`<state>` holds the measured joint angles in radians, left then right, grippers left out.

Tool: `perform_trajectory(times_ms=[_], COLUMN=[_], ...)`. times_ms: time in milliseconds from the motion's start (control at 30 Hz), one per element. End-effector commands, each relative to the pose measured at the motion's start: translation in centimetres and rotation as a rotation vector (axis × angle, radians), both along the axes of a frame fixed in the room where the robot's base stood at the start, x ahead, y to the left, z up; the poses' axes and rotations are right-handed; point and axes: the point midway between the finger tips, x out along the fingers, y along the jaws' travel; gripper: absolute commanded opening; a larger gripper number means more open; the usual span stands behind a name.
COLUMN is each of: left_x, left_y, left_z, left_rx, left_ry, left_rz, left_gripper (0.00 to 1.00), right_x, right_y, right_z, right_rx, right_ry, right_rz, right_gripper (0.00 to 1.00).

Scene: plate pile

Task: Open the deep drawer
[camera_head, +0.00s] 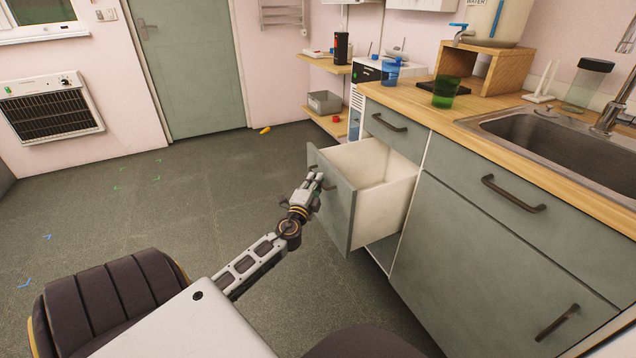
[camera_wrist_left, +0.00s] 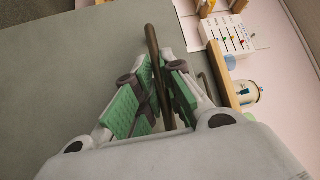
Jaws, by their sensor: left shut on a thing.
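The deep drawer (camera_head: 386,205) is pulled well out of the grey-green cabinet, and its pale inside shows empty from above. My left gripper (camera_head: 318,181) is at the outer face of its front panel (camera_head: 341,220). In the left wrist view my left gripper (camera_wrist_left: 160,95) has its green-padded fingers on either side of the dark bar handle (camera_wrist_left: 153,50), shut on it. Part of the handle is hidden by the fingers. My right gripper does not show in either view.
A shallower closed drawer (camera_head: 394,131) sits above the deep one. The wooden counter (camera_head: 450,114) carries a green cup (camera_head: 445,92) and a sink (camera_head: 560,135). The floor (camera_head: 190,200) left of the drawer is mostly clear. A yellow object (camera_head: 265,130) lies near the grey door (camera_head: 190,65).

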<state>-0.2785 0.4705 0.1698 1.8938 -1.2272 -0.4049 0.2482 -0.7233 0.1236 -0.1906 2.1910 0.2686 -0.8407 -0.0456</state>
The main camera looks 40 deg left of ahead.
Motion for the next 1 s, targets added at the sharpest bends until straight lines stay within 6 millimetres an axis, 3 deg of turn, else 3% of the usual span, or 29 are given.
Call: perform_trajectory(times_ms=[267,300,467,1000], left_x=[-0.04,-0.03,-0.02,-0.50], left_y=[-0.07,-0.07,-0.05,-0.25], left_z=[-0.14,-0.14,-0.10,-0.15], left_rx=[-0.001,-0.001,-0.001,-0.003], left_ry=[0.003,0.003,0.002,0.001], left_rz=[-0.001,-0.001,-0.001,-0.001], left_gripper=[0.00,0.12,0.32,0.32], right_x=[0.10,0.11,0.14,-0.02], right_y=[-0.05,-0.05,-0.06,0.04], right_z=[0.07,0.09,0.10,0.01], right_rx=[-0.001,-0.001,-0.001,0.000], right_ry=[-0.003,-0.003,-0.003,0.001], right_rz=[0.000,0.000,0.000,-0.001], right_gripper=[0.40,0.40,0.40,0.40])
